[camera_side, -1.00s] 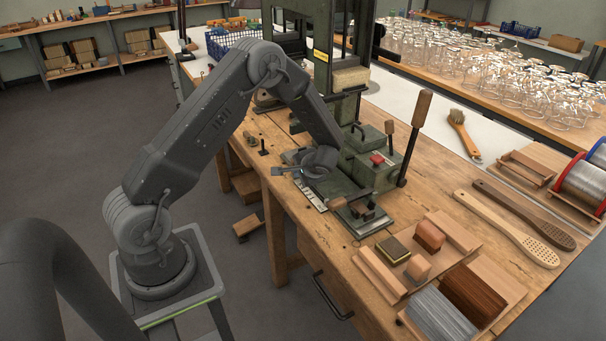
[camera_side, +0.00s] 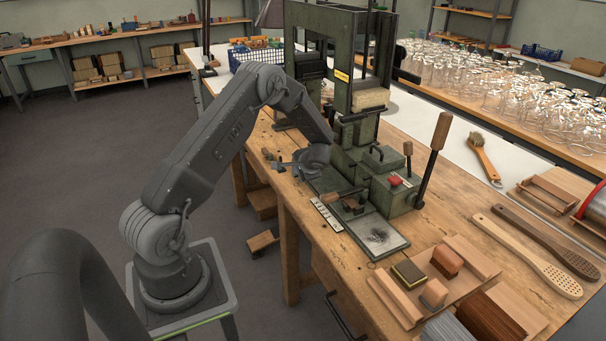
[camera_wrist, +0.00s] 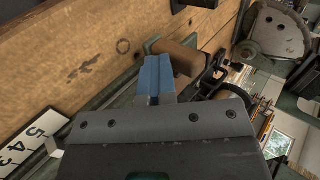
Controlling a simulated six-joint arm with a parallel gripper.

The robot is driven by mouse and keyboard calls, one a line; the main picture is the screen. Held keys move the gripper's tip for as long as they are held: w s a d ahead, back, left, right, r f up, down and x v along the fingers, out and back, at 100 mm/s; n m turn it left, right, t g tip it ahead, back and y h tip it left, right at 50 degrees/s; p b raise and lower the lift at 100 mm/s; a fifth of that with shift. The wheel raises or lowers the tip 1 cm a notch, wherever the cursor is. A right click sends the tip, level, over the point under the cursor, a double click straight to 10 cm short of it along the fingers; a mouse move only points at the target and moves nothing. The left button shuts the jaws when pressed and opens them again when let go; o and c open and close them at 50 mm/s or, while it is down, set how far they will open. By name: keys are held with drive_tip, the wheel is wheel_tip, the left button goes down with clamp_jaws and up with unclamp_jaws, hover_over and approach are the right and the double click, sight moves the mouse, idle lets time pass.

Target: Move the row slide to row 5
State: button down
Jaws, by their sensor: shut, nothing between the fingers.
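The row slide (camera_side: 352,204), a dark carriage with small brown wooden parts, sits on the green press's base. The white number strip (camera_side: 325,214) lies along the base's near edge; in the wrist view the strip (camera_wrist: 38,142) shows 5, 4 and 3. My gripper (camera_side: 282,166) is low over the bench, to the left of the slide. In the wrist view its blue fingers (camera_wrist: 155,72) are shut and empty beside a brown wooden handle (camera_wrist: 182,57); I cannot tell whether they touch. The slide's exact row is not readable.
The green press (camera_side: 385,165) stands behind, with an upright wood-handled lever (camera_side: 441,130). A grey plate (camera_side: 392,246) with dark marks lies in front. A wooden tray (camera_side: 462,288) with blocks and brush backs (camera_side: 530,257) are to the right.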

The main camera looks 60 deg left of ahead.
drive_tip(key=shift+a, duration=0.35)
drive_tip(key=shift+d, duration=0.6)
drive_tip(key=d, duration=0.3)
drive_tip(key=shift+d, duration=0.25)
drive_tip(key=s+d+r+h, duration=0.2)
drive_tip(key=s+d+r, duration=0.1)
drive_tip(key=d+r, duration=1.15)
drive_tip(key=s+d+r+t+h, duration=0.2)
drive_tip(key=s+d+r, duration=0.4)
drive_tip(key=s+d, duration=0.3)
drive_tip(key=s+d+r+t+h, duration=0.3)
drive_tip(key=s+d+r+h, duration=0.2)
drive_tip(key=s+d+r, duration=0.2)
drive_tip(key=s+d, duration=0.2)
drive_tip(key=d, duration=0.1)
drive_tip(key=shift+s+d+t, duration=0.25)
drive_tip(key=shift+s+t, duration=0.05)
drive_tip(key=shift+s, duration=0.05)
